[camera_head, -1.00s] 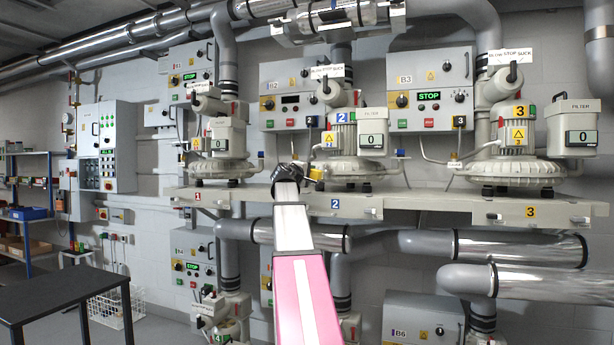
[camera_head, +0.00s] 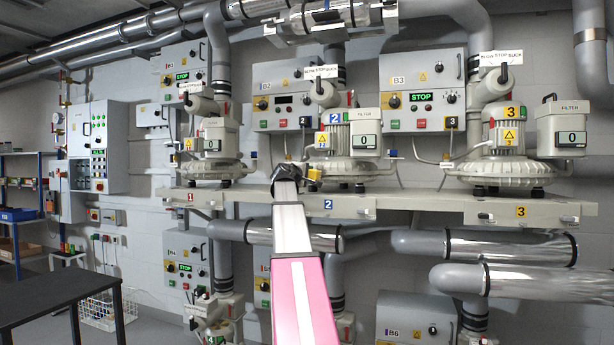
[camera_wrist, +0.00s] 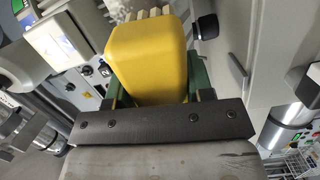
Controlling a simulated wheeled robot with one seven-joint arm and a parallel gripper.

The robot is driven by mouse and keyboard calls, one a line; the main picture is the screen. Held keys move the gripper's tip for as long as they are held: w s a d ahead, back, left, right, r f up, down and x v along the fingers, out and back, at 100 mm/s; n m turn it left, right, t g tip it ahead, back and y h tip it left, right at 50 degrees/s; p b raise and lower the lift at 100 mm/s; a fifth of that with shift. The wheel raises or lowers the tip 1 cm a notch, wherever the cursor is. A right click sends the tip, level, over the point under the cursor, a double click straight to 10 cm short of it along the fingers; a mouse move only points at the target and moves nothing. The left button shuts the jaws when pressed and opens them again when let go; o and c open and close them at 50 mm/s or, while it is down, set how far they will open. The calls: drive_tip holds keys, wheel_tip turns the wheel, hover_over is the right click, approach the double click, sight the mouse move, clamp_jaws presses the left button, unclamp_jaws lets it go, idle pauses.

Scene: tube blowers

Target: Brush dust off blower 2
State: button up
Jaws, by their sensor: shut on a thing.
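Blower 2 (camera_head: 350,165) is a pale grey unit with a ribbed motor and a blue 2 label, on the middle of the wall shelf. My gripper (camera_head: 300,174) is at the blower's left side, just above the shelf. It is shut on a yellow block-like brush (camera_head: 315,175), which fills the upper middle of the wrist view (camera_wrist: 150,60) between green fingers. Pale ribbed pieces show past the brush's far end; I cannot tell whether they are bristles or motor fins. Contact between brush and blower cannot be told. No dust can be made out.
Blower 1 (camera_head: 214,155) stands left on the shelf (camera_head: 400,203) and blower 3 (camera_head: 505,155) right. The filter box (camera_head: 366,134) is beside blower 2's motor. Large pipes (camera_head: 510,247) run below the shelf. A dark table (camera_head: 60,295) stands at lower left.

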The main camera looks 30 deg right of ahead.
sight(329, 174)
drive_tip(key=shift+x, duration=1.25)
idle(0.3)
drive_tip(key=shift+s, duration=0.15)
drive_tip(key=shift+s+d, duration=0.4)
drive_tip(key=shift+s, duration=0.35)
drive_tip(key=shift+s+d, duration=0.35)
drive_tip(key=shift+s, duration=0.4)
drive_tip(key=shift+s+d, duration=0.5)
drive_tip(key=shift+s, duration=0.3)
drive_tip(key=shift+s+d, duration=0.5)
drive_tip(key=shift+s, duration=0.25)
drive_tip(key=shift+w, duration=0.15)
